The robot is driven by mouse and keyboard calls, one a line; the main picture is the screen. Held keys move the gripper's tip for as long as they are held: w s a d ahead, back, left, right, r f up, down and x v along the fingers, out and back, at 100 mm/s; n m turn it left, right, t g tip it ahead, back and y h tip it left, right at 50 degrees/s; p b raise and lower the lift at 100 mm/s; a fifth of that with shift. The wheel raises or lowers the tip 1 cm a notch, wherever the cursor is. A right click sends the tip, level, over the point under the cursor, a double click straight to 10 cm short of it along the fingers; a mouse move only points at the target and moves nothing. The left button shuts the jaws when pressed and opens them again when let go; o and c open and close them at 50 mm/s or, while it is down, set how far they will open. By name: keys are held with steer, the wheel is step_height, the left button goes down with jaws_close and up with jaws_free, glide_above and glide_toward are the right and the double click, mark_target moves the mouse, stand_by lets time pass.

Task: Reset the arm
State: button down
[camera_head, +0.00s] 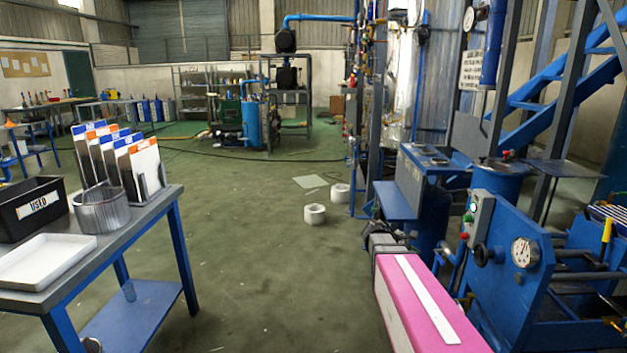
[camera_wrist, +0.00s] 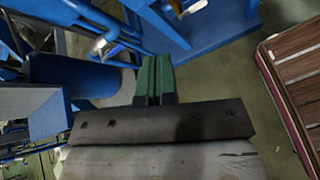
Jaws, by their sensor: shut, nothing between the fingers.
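My gripper (camera_wrist: 154,62) shows in the wrist view. Its two green fingers are together, with nothing held between them. Blue metal framework lies beyond and beside the fingertips, and I cannot tell how far off it is. In the head view my pink and white arm stretches forward from the bottom right, beside the blue machine (camera_head: 521,283) with a pressure gauge (camera_head: 525,252). The fingers cannot be made out in the head view.
A blue-legged table (camera_head: 150,213) on the left bears a black bin (camera_head: 37,205) marked "USED", a white tray (camera_head: 45,262), a metal ring-shaped container (camera_head: 101,211) and a clipboard rack (camera_head: 148,180). Two white rolls (camera_head: 315,214) lie on the floor. The middle floor is mostly clear.

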steer(key=s+a+f+m+y, duration=0.6)
steer(key=a, duration=0.2)
steer(key=s+a+f+m+y, duration=0.5)
steer(key=s+a+m+y, duration=0.1)
steer(key=a, duration=0.3)
steer(key=shift+s+a+f+m, duration=0.2)
steer(key=shift+s+f+m, duration=0.1)
steer(key=shift+s+f, duration=0.05)
stand_by(0.7)
